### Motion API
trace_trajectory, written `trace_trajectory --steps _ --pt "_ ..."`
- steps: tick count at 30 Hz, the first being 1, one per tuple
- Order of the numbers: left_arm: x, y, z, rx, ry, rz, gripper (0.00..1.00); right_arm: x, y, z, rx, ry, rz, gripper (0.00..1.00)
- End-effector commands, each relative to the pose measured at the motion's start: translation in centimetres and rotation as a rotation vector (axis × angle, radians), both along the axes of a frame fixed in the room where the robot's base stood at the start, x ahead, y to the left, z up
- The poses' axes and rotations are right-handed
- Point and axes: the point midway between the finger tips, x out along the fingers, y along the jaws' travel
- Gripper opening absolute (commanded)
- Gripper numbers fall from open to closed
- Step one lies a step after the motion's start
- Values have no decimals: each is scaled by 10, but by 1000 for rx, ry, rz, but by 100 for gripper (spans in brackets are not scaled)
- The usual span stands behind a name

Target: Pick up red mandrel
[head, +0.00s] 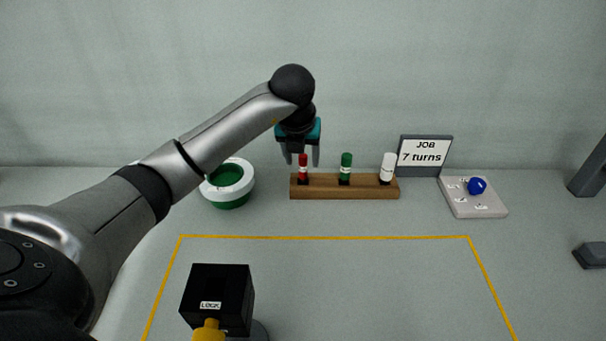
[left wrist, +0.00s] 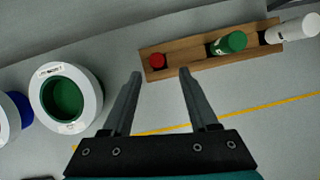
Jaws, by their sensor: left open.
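The red mandrel (head: 303,166) stands upright at the left end of a wooden rack (head: 345,191). It also shows in the left wrist view (left wrist: 156,60), seen nearly from above, just beyond the fingertips and between their lines. My left gripper (head: 302,160) is open and empty, pointing down just above and around the line of the red mandrel in the head view. In the left wrist view its two fingers (left wrist: 161,74) are spread apart. I cannot tell whether either finger touches the mandrel. My right gripper is not in view.
A green mandrel (head: 346,165) and a white mandrel (head: 387,166) stand in the same rack. A green and white round spool (head: 229,184) is left of it. A job sign (head: 425,153), a panel with a blue knob (head: 477,186) and a black box (head: 217,292) stand around.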

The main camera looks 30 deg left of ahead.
Motion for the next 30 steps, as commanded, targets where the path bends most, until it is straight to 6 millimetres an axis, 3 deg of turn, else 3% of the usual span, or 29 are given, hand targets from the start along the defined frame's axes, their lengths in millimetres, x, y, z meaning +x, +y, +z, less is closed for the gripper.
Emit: trace_trajectory --steps 16,25,30 --pt "23 11 -51 -1 1 0 60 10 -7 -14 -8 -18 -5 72" --pt "24 12 -54 0 -1 -1 60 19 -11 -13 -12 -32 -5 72" --pt "24 12 -54 0 -1 0 40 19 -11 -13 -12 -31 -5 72"
